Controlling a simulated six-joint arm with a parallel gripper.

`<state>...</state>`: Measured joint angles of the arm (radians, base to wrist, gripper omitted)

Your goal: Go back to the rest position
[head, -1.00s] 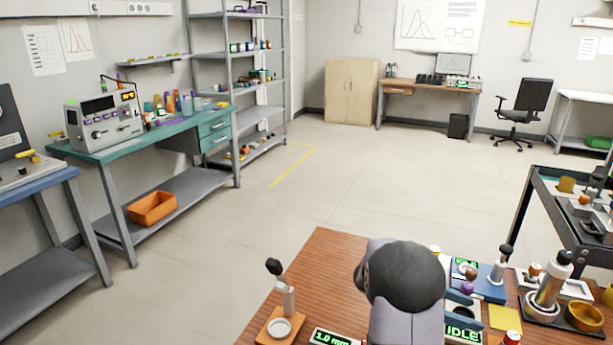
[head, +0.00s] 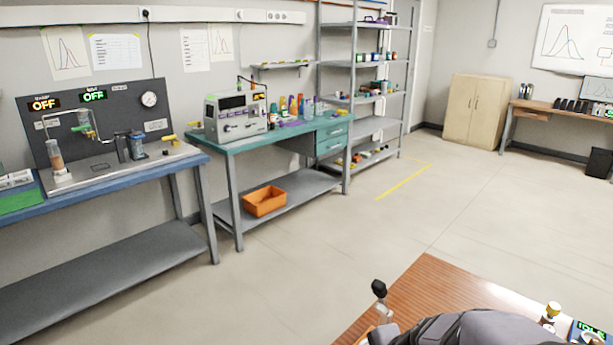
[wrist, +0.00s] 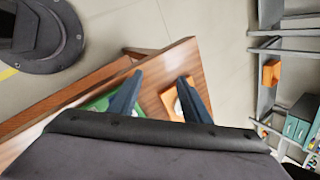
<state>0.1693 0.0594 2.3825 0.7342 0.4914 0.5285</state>
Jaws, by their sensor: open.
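My gripper (wrist: 160,92) shows in the wrist view with its two dark fingers apart and nothing between them. It is above the wooden table (wrist: 150,65), near the table's corner. A green item (wrist: 100,103) shows beside the left finger. In the head view, part of my arm lies across the bottom edge, over the wooden table (head: 430,290); the fingers cannot be seen there.
A black-knobbed lever (head: 379,289) stands at the table's left edge, close to my arm. A white-and-gold piece (head: 550,312) and an IDLE display (head: 591,328) are at the right. A teal bench (head: 290,140) and a blue bench (head: 130,180) line the wall. The floor between is clear.

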